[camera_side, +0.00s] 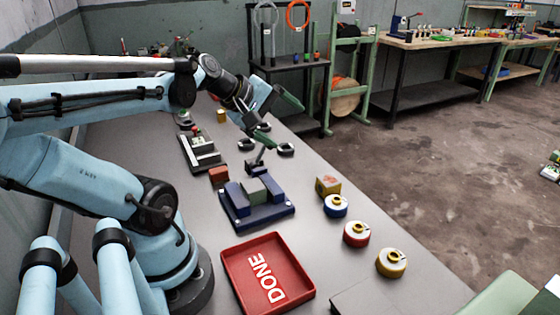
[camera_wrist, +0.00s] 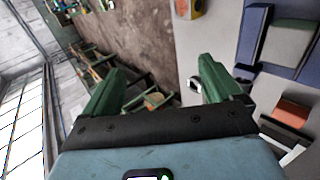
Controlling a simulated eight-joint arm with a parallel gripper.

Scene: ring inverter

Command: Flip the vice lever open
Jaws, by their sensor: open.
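The blue vice (camera_side: 285,212) stands on the grey bench with a grey-green block (camera_side: 255,190) between its jaws. Its lever (camera_side: 260,157) appears as a short grey handle at the vice's far end, tilted up toward my gripper. My gripper (camera_side: 284,122) is open, with green fingers spread, above and beyond the vice and close to the lever's upper end. I cannot tell whether they touch. In the wrist view my gripper (camera_wrist: 160,85) is empty between its fingers, and part of the blue vice (camera_wrist: 287,42) shows at the upper right. The lever is not clear there.
A red DONE tray (camera_side: 233,270) lies in front of the vice. A yellow block (camera_side: 328,185) and blue, red (camera_side: 356,235) and yellow (camera_side: 391,263) round pieces stand to the right. A red-brown block (camera_side: 218,174) and a dark fixture (camera_side: 201,152) are to the left.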

